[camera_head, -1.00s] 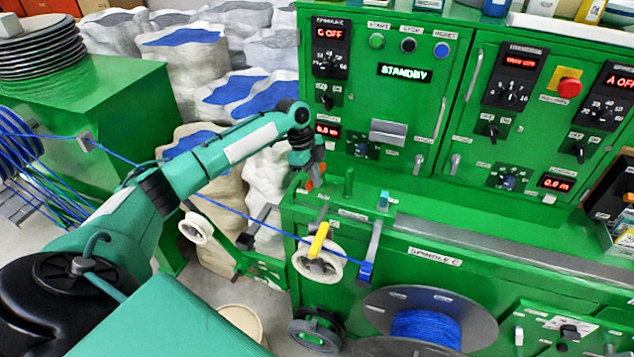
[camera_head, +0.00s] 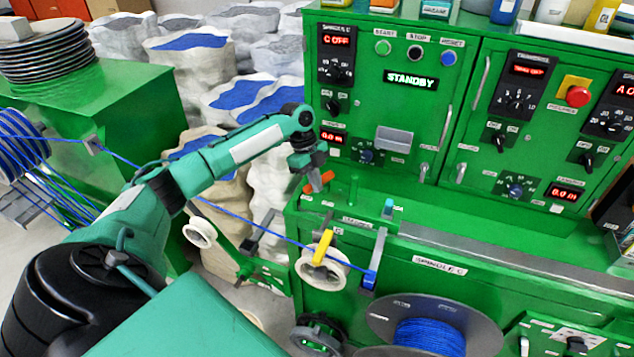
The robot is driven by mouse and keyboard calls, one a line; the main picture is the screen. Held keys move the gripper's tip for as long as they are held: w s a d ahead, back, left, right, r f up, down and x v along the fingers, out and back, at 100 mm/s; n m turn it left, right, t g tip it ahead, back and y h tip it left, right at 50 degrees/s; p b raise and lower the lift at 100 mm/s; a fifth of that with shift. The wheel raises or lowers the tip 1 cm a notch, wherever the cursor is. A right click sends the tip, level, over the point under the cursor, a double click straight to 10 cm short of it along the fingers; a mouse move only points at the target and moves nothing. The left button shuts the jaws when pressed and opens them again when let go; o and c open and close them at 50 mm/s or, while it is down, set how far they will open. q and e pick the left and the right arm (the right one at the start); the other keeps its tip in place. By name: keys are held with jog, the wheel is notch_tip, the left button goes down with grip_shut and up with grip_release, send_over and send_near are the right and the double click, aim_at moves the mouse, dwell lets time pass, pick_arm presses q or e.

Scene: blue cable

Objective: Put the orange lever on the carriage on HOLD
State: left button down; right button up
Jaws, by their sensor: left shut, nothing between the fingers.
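The orange lever (camera_head: 319,183) shows at the left end of the green machine's bench, close below my left gripper. It looks tilted, and the carriage around it is hard to make out. My left gripper (camera_head: 312,172) is shut and empty, hanging down right by the lever. I cannot tell whether the fingers touch it. Its small size and the dark gripper hide the details, and no HOLD marking can be read. My right gripper is not in view.
A blue cable (camera_head: 260,228) runs from the left past a white pulley with a yellow arm (camera_head: 322,250) to a blue-tipped guide (camera_head: 369,279). The control panel (camera_head: 411,80) reads STANDBY. A blue spool (camera_head: 430,337) sits below. Large sacks stand behind my left arm.

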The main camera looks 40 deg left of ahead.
pick_arm(q)
jog(key=shift+d+r+p, duration=0.1)
jog(key=shift+d+p, duration=0.3)
jog(key=shift+d, duration=0.15)
notch_tip(320, 180, up, 9)
jog(key=b, duration=0.3)
jog(key=shift+a+r, duration=0.15)
jog(key=shift+a, duration=0.1)
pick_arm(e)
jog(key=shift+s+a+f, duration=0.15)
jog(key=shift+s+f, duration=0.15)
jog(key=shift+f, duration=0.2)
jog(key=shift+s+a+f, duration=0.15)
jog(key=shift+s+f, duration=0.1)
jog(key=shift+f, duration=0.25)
